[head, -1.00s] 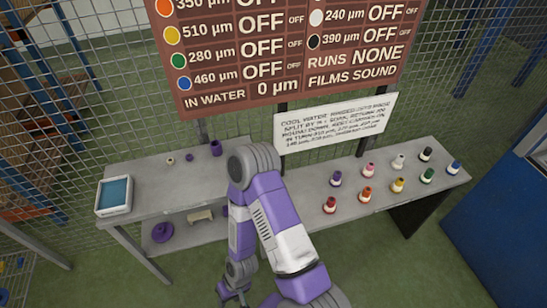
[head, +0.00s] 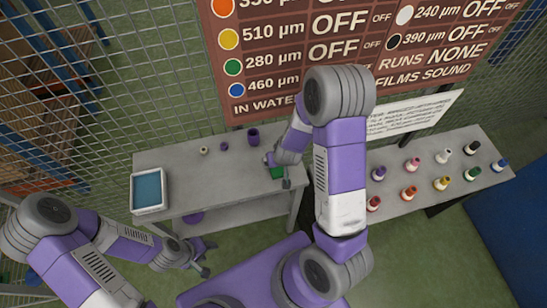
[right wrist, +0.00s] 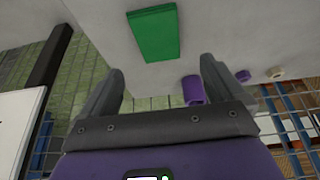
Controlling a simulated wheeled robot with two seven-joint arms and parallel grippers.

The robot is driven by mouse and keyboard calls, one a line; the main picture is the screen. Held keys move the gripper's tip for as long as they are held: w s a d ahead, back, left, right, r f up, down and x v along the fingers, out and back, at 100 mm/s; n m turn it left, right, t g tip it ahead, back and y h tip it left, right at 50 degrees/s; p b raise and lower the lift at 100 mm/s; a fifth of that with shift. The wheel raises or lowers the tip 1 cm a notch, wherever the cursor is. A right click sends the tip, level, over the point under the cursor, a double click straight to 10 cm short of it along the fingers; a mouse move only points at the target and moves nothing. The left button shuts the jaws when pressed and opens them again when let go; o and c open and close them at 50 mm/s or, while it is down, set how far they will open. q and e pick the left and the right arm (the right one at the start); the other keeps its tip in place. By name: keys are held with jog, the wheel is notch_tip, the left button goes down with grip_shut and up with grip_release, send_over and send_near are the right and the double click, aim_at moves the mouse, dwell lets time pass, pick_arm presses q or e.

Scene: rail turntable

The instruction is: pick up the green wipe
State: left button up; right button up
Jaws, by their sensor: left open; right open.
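The green wipe (head: 276,172) lies flat on the grey left table (head: 225,190), near its right end, partly hidden behind my right gripper (head: 286,181). In the right wrist view the green wipe (right wrist: 154,34) shows whole as a green rectangle on the tabletop, beyond the fingertips. My right gripper (right wrist: 161,72) is open there, with nothing between its fingers, and apart from the wipe. My left gripper (head: 205,258) is open and empty, low in front of the table's left part.
A white tray with blue inside (head: 147,188) stands at the table's left end. A purple cup (head: 253,136) and smaller pieces stand at the back. Several coloured bottles (head: 411,164) stand on the right table. A sign board and mesh fence rise behind.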

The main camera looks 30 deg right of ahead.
jog(key=shift+s+b+x, duration=0.15)
jog(key=shift+b+x, duration=0.25)
jog(key=shift+x, duration=1.1)
jog(key=shift+s+b+x, duration=0.2)
jog(key=shift+b+x, duration=0.15)
jog(key=shift+x, duration=1.2)
jog(key=shift+f, duration=0.2)
jog(key=shift+c, duration=0.3)
jog(key=c, duration=1.1)
jog(key=shift+o, duration=0.2)
notch_tip(320, 180, up, 10)
jog(key=p, duration=0.4)
